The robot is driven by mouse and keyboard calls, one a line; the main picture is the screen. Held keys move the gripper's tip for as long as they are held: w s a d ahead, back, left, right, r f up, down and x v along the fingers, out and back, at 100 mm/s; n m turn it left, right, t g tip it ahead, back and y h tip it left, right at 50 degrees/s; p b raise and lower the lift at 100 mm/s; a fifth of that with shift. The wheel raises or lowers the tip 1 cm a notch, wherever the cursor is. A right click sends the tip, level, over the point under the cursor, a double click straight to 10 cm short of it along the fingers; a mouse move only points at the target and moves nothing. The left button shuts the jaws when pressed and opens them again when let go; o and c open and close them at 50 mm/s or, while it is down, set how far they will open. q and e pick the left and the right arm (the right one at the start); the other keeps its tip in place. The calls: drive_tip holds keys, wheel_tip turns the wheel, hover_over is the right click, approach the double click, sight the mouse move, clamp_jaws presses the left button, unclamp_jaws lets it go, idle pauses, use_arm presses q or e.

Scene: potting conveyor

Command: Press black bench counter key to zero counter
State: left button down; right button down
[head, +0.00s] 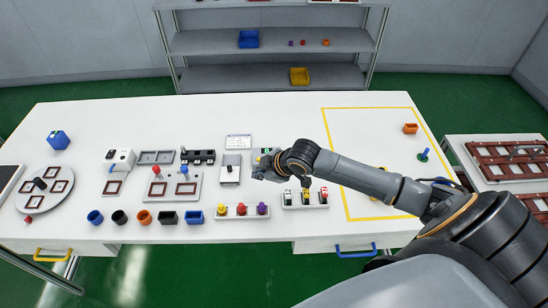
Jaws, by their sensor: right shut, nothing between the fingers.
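A small device with a green display (266,151), which looks like the bench counter, stands near the middle of the white bench. It is partly hidden behind my right gripper, and I cannot make out its black key. My right gripper (259,173) is shut and empty. It appears just in front of the device, over the bench; whether it touches anything cannot be told. My left gripper is not in view.
A grey switch box (230,170) stands just left of my right gripper. A white tray with coloured knobs (241,212) and a rack of small bottles (304,199) lie in front. The yellow-outlined area (370,140) is mostly clear behind my right arm.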

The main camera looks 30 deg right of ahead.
drive_tip(key=w+d+r, duration=0.2)
drive_tip(key=w+d, duration=0.1)
drive_tip(key=d, duration=0.2)
drive_tip(key=w+d+r+t+h, duration=0.1)
drive_tip(key=w+d+r, duration=0.2)
drive_tip(key=d, duration=0.2)
drive_tip(key=shift+w+d+r+t, duration=0.25)
drive_tip(key=shift+w+r+t, duration=0.05)
drive_tip(key=shift+w+r, duration=0.05)
drive_tip(key=shift+f, duration=0.15)
wheel_tip(320, 180, down, 7)
drive_tip(key=b, duration=0.6)
drive_tip(key=shift+b, duration=0.4)
drive_tip(key=shift+f, duration=0.8)
drive_tip(key=shift+f, duration=0.4)
